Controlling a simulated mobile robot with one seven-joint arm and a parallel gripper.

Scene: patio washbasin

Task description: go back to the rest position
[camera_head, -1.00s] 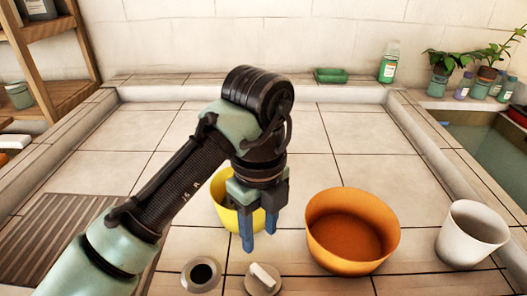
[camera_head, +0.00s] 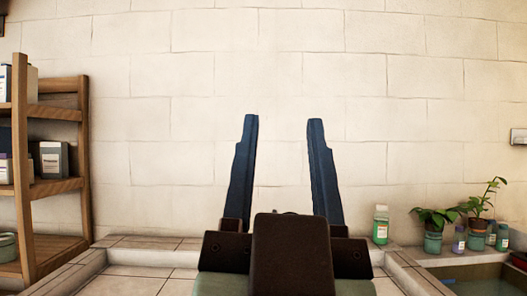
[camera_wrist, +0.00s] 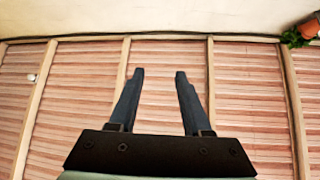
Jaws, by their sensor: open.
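My gripper (camera_head: 281,120) is raised in front of the pale block wall in the head view, its two blue fingers pointing up and wide apart. Nothing is between them. In the wrist view my gripper (camera_wrist: 158,75) is also open and empty, seen against a slatted reddish surface. The bowls and cup on the tiled basin are out of view now.
A wooden shelf (camera_head: 84,180) with boxes stands at the left. A green bottle (camera_head: 381,225) and potted plants (camera_head: 433,240) stand on the ledge at the right. The tiled basin edge (camera_head: 150,243) runs along the bottom. The wall area around my fingers is clear.

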